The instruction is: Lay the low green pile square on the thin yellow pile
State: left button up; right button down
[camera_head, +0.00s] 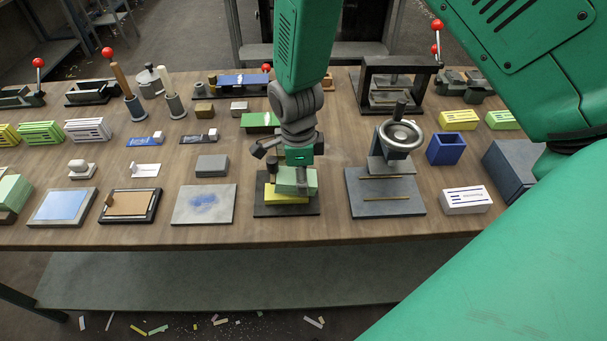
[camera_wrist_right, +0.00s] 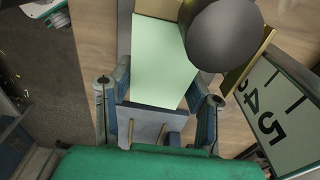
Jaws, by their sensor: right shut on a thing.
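The low green pile (camera_head: 297,181) is a pale green block between the fingers of my right gripper (camera_head: 292,172), which is shut on it. In the right wrist view the green pile (camera_wrist_right: 160,60) shows its broad pale top between the two fingers of that gripper (camera_wrist_right: 159,96). The thin yellow pile (camera_head: 285,197) lies on a dark base plate (camera_head: 287,210), directly below the green pile. Its front strip shows; the rest is hidden under the green pile. I cannot tell whether the two piles touch or are exactly square. My left gripper is not in view.
A press with a handwheel (camera_head: 400,134) stands close on the right. A grey plate with a blue smear (camera_head: 204,203) lies on the left. In the right wrist view a dark round knob (camera_wrist_right: 224,36) stands beside the green pile and covers part of it.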

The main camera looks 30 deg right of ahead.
aim_at(285, 175)
jog(key=shift+w+a+r+g+h+p, duration=0.15)
jog(key=shift+w+a+g+h+p, duration=0.25)
jog(key=shift+a+g+h+p, duration=0.25)
jog(key=shift+w+a+h, duration=0.1)
jog(key=shift+h, duration=0.15)
jog(key=shift+w+a+g+h, duration=0.1)
jog(key=shift+a+g+h, duration=0.2)
jog(key=shift+g+h, duration=0.15)
jog(key=shift+a+r, duration=0.1)
jog(key=shift+a, duration=0.15)
jog(key=shift+d, duration=0.45)
jog(key=shift+w+h, duration=0.15)
jog(key=shift+h, duration=0.1)
jog(key=shift+w+a, duration=0.1)
jog(key=shift+a, duration=0.45)
